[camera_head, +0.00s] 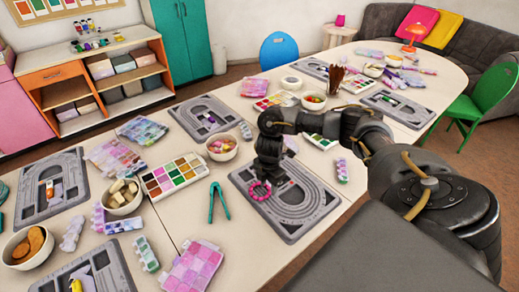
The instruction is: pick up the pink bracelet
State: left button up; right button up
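The pink bracelet (260,196) is a small beaded ring at the left part of a grey bead board (300,228) near the middle of the table. My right gripper (264,180) comes in from the right and points down at the bracelet's far side. Its fingertips overlap the ring in the picture. They are too dark and small to show whether they are closed on it, and I cannot tell whether the bracelet touches the board. My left gripper is not in view.
A bead palette (174,175) and green tweezers (218,202) lie left of the board. A bowl of beads (222,148) stands behind them. A pink bead box (192,268) lies at the front. Other boards and bowls crowd the table.

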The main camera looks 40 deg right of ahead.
aim_at(266, 195)
jog(key=shift+w+a+f+p, duration=0.1)
jog(key=shift+f+p, duration=0.05)
jog(key=shift+f, duration=1.15)
jog(key=shift+w+a+f+p, duration=0.1)
jog(key=shift+f+p, duration=0.05)
jog(key=shift+f, duration=1.15)
grip_shut()
